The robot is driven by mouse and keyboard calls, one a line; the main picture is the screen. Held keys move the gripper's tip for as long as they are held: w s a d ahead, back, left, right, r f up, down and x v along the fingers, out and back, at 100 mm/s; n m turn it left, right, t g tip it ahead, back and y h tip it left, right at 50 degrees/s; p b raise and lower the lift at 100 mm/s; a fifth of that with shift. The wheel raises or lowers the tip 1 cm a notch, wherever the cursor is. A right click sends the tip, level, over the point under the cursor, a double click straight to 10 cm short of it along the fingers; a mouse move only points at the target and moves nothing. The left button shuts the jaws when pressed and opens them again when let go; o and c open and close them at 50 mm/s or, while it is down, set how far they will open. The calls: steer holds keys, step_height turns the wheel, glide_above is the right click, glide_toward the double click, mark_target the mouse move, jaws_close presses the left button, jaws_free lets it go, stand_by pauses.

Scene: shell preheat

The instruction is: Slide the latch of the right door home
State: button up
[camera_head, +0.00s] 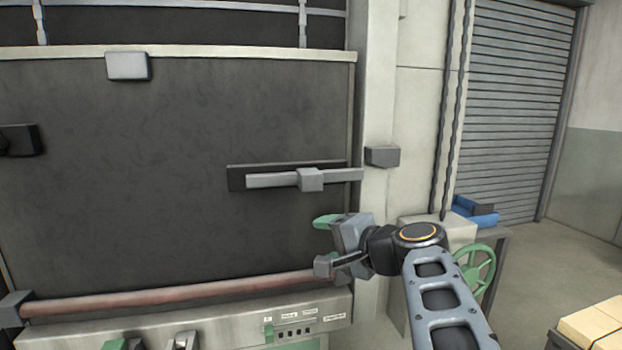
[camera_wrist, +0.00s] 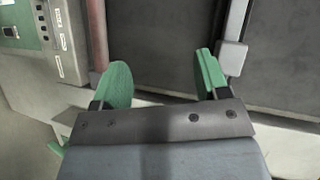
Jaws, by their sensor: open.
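The latch is a light grey bar with a block-shaped knob (camera_head: 311,179), lying level across a dark backing plate (camera_head: 237,178) on the dark door (camera_head: 170,150). Its right end reaches past the door's edge over the pale post. A grey block, seemingly the keeper (camera_head: 382,156), sits on the post, apart from the bar's end in this view. My gripper (camera_head: 324,244) is open and empty, below the knob and slightly right of it. In the wrist view, my green fingertips (camera_wrist: 163,80) are spread, and the grey knob (camera_wrist: 232,58) shows just outside the right finger.
A reddish horizontal bar (camera_head: 180,298) runs along the door's bottom, above a control panel (camera_head: 300,333). A green handwheel (camera_head: 476,270) and a bench with a blue item (camera_head: 478,215) stand right. A box (camera_head: 595,328) is at lower right.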

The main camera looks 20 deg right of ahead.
mark_target(316, 183)
steer(key=d+r+m+t+h, duration=0.1)
steer(key=d+r+m+t, duration=0.25)
steer(key=r, duration=0.45)
steer(key=shift+n, duration=0.45)
steer(key=p+x, duration=0.1)
steer(key=x, duration=0.3)
steer(key=p+x, duration=0.1)
steer(key=x, duration=0.3)
steer(key=p+x, duration=0.2)
steer(key=x, duration=0.2)
steer(key=shift+w+d, duration=0.3)
steer(key=shift+w, duration=0.05)
